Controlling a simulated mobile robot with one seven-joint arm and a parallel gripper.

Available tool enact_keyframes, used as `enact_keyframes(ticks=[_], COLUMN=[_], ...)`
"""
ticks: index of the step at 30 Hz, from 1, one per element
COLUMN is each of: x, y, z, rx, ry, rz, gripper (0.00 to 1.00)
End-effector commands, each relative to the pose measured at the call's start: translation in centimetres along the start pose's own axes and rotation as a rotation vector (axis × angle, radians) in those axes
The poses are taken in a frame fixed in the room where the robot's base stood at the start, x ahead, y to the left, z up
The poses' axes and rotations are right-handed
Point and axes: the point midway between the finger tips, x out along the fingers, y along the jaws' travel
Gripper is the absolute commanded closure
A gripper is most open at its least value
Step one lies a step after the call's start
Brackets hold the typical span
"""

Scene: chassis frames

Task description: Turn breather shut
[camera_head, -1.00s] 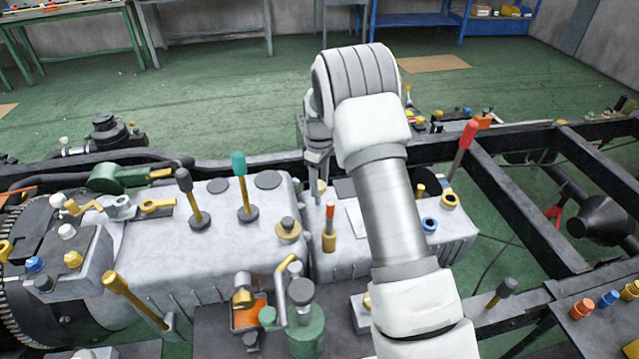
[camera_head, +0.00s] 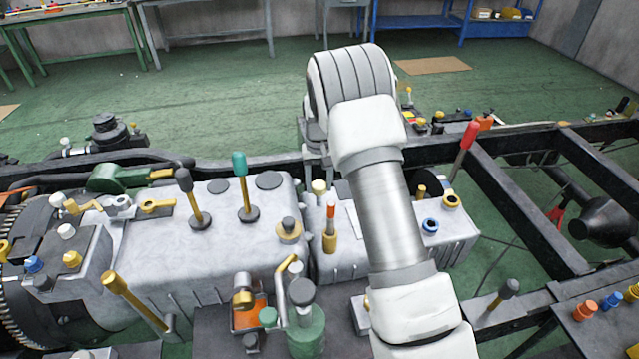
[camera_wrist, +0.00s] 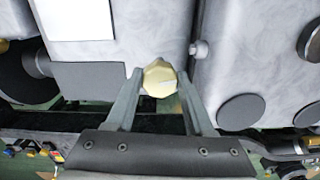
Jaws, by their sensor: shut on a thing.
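The breather (camera_wrist: 160,77) is a pale yellow, faceted cap on the grey housing, seen near the middle of the wrist view. A lighter wedge-shaped patch shows on its face. It also shows in the head view (camera_head: 319,187) as a small pale cap just left of my forearm. My gripper (camera_wrist: 158,80) is shut on the breather, with one grey finger on each side of it. In the head view my fingers are mostly hidden by my wrist.
A small grey peg (camera_wrist: 200,48) stands right of the breather in the wrist view. An orange-tipped yellow lever (camera_head: 330,225) stands close in front. Teal (camera_head: 240,180) and black (camera_head: 190,195) levers rise to the left. A red-handled lever (camera_head: 465,145) stands right of my arm.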

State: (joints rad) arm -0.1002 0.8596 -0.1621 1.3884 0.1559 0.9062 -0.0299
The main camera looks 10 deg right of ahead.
Motion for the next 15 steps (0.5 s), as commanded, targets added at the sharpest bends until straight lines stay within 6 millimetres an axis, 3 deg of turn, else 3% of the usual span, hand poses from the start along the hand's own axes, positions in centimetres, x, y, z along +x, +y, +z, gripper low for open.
enact_keyframes(ticks=[15], x=[-0.12], y=[-0.07], z=[-0.10], rx=[0.197], ry=[0.003], rz=[0.000], gripper=[1.00])
